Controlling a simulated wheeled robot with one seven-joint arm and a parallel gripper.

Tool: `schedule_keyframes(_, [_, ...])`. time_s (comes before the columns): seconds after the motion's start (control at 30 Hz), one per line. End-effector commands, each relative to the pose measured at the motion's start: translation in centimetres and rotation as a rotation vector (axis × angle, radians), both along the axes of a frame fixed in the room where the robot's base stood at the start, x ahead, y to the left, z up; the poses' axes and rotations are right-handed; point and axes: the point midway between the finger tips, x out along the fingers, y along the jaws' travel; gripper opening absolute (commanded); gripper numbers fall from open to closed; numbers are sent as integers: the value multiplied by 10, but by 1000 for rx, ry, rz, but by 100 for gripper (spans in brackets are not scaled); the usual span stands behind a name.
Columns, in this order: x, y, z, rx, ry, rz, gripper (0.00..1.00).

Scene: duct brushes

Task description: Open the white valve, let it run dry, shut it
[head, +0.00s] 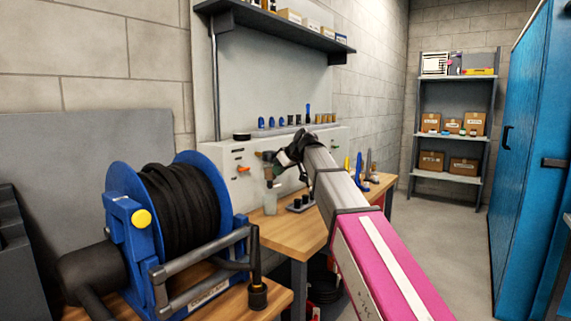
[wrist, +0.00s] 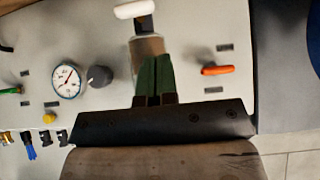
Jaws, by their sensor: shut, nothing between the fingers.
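The white valve handle (wrist: 136,10) is at the top of the wrist view, lying crosswise on a dark stem against the pale panel. A brownish-grey cylindrical part (wrist: 147,44) shows just below it. My gripper (wrist: 155,58) is shut and empty, its green fingers together and pointing toward the handle. The fingertips overlap the cylindrical part in the picture; I cannot tell whether they touch it. In the head view my gripper (head: 268,156) is in front of the panel, and the white handle cannot be made out there. A clear bottle (head: 271,198) stands below my gripper on the bench.
An orange handle (wrist: 217,70), a round gauge (wrist: 68,81) and a dark knob (wrist: 100,76) are on the panel beside the fingers. A blue hose reel (head: 180,215) stands at the left front. A shelf (head: 270,28) overhangs the bench. The floor at right is clear.

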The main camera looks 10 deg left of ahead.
Motion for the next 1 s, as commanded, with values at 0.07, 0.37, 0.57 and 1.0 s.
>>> schedule_keyframes(0.07, [1, 3, -13, -1, 2, 0, 0])
schedule_keyframes(0.37, [1, 2, -41, 0, -1, -1, 0])
schedule_keyframes(0.57, [1, 3, -43, 0, -1, -1, 0])
schedule_keyframes(1.0, [8, 3, -44, -18, -28, -1, 0])
